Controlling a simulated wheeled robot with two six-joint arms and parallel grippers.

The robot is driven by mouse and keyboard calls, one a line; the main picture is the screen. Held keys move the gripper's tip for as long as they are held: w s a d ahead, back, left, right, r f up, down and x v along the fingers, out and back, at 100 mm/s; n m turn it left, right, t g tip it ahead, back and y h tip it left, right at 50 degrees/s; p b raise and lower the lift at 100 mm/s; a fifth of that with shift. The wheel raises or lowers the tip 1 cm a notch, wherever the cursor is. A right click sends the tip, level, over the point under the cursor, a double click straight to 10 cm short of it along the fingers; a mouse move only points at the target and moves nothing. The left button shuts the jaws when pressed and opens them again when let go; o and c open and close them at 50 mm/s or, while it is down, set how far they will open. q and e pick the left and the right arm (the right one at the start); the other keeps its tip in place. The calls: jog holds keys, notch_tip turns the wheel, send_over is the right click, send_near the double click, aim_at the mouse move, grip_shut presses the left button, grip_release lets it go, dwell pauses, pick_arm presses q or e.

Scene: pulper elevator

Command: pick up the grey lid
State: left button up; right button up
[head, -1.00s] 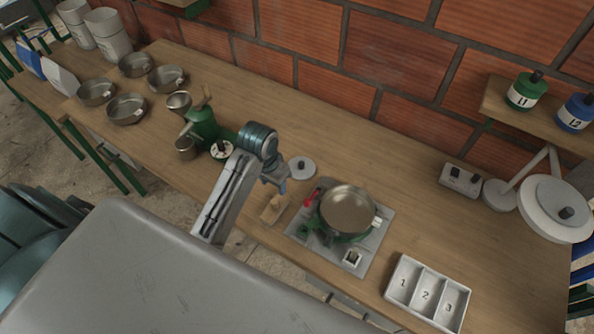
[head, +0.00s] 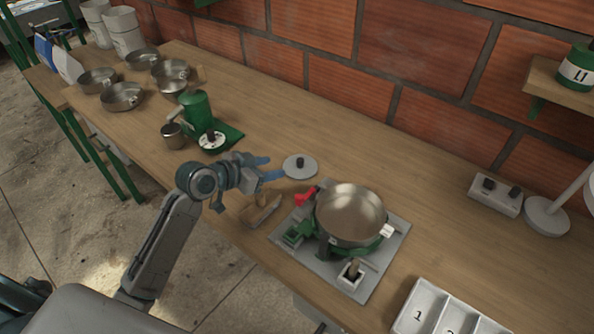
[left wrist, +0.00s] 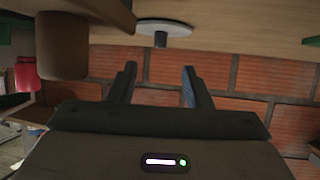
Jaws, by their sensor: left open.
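The grey lid (head: 300,167) is a flat round disc with a dark knob. It lies on the wooden bench between the green pulper and the pan, and it also shows upside down at the top of the left wrist view (left wrist: 164,29). My left gripper (head: 268,168) is open and empty, just left of the lid in the head view. Its two fingers point toward the lid, and no contact shows. In the left wrist view the open fingers (left wrist: 158,78) have a gap between them, with the brick wall behind. My right gripper is not in view.
A metal pan (head: 350,214) sits on a green burner on a grey plate (head: 392,238), right of the lid. A wooden block (head: 262,213) is below my gripper. The green pulper (head: 197,112) stands to the left. Bench behind the lid is clear.

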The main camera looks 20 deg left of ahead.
aim_at(299, 160)
pick_arm(q)
jog(key=x, duration=0.4)
jog(key=shift+d, duration=0.1)
jog(key=p+x, duration=0.1)
jog(key=x, duration=0.1)
jog(key=p+x, duration=0.1)
jog(key=x, duration=0.2)
jog(key=shift+w+r, duration=0.25)
jog(key=shift+r, duration=0.1)
jog(key=shift+w+d+f, duration=0.1)
jog(key=shift+f, duration=0.05)
grip_shut()
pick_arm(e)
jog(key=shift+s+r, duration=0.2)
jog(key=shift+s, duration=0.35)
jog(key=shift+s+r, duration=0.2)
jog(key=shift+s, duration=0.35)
